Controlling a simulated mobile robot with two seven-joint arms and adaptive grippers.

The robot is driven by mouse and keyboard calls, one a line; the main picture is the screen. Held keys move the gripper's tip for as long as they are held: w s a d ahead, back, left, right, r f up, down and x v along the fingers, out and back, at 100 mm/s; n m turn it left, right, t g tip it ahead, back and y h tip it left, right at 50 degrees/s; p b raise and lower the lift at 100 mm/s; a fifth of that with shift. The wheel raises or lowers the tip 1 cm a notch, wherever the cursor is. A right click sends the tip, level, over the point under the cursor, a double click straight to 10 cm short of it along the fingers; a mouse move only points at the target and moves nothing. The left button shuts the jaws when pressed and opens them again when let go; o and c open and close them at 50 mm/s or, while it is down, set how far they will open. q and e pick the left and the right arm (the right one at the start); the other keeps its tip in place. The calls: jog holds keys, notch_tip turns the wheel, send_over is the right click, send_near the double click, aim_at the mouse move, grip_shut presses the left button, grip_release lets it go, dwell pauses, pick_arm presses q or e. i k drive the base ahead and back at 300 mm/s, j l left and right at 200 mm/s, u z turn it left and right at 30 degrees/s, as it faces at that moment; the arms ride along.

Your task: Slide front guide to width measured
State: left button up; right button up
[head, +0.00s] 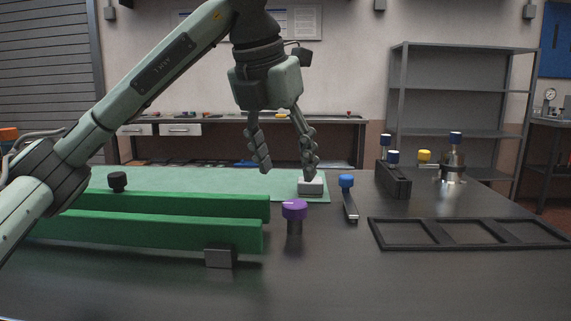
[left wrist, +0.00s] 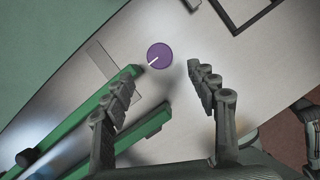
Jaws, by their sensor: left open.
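Two long green rails lie side by side at the left of the table. The front guide (head: 140,232) is the nearer rail, with a small grey block (head: 221,257) at its front face. The rear rail (head: 185,206) runs behind it, apart from it by a narrow gap. A purple knob (head: 295,210) stands upright right of the rail ends; it shows from above in the left wrist view (left wrist: 159,56), with a white pointer line. My left gripper (head: 287,170) is open and empty above the table, fingers pointing down. The knob appears between and beyond its fingertips in the wrist view.
A black knob (head: 117,181) stands behind the rear rail. A teal mat (head: 215,182) with a white block (head: 311,187) lies behind. A blue-topped lever (head: 348,197), a black block (head: 394,181) and a black divided frame (head: 468,234) are to the right. The table front is clear.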

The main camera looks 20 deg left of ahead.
aim_at(117, 199)
jog(key=k, duration=1.5)
